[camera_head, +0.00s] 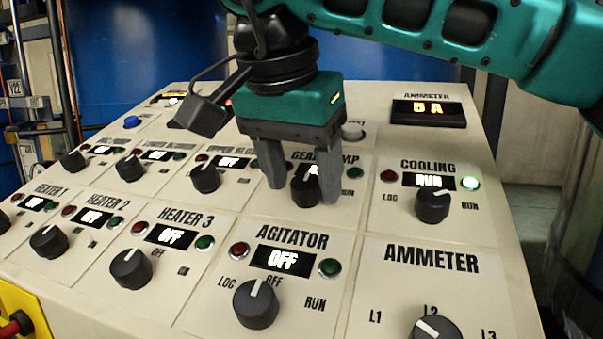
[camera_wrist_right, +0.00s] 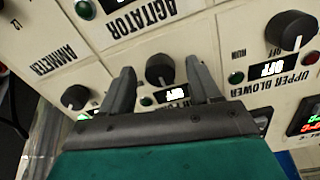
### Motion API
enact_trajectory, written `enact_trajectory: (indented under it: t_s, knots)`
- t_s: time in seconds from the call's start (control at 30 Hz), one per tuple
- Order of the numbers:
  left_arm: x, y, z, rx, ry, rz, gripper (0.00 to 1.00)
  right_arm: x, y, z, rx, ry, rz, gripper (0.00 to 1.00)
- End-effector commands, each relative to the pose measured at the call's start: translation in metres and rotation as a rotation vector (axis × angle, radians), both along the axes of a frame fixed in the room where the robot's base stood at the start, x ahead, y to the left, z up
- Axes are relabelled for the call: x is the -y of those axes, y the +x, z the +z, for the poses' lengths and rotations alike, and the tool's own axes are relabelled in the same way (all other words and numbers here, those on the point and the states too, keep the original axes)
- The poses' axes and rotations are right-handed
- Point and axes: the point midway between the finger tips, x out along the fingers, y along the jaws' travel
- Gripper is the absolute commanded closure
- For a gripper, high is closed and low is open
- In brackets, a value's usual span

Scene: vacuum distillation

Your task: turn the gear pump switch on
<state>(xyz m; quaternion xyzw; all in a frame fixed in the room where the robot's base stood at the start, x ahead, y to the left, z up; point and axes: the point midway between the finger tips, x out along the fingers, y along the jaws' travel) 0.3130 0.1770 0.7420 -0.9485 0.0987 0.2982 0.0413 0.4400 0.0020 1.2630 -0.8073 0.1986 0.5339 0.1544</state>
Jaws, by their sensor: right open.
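The gear pump switch (camera_head: 305,191) is a round black knob on the slanted beige control panel (camera_head: 210,273). It also shows in the right wrist view (camera_wrist_right: 160,70), with a white mark across its face. Its small display (camera_wrist_right: 172,95) appears to read OFF and is partly hidden by my gripper. My right gripper (camera_head: 303,191) points down at the panel, open, with one finger on each side of the knob. In the right wrist view the fingertips (camera_wrist_right: 160,67) flank the knob with a gap on both sides. My left gripper is not in view.
The agitator knob (camera_head: 256,303) is below the gear pump and the cooling knob (camera_head: 432,205) is to its right. The upper blower knob (camera_head: 205,178) is to its left. The cooling display reads RUN. An ammeter display (camera_head: 428,112) reads 5 A. Blue drums stand behind the panel.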

Motion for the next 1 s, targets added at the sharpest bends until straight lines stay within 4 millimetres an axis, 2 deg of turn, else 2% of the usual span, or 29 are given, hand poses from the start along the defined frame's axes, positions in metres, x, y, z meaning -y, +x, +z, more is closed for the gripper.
enact_trajectory:
  t_s: [0.23, 0.8, 1.0]
  knots:
    - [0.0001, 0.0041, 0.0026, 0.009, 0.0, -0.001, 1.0, 0.0001, 0.0002, -0.0006, 0.0, 0.0, 0.0, 0.39]
    - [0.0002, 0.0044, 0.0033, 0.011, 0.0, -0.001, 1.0, 0.0, 0.0, -0.0002, 0.0, -0.001, 0.0, 0.93]
    - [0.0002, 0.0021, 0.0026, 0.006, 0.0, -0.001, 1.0, 0.0, 0.0, 0.0, 0.001, 0.004, -0.011, 0.94]
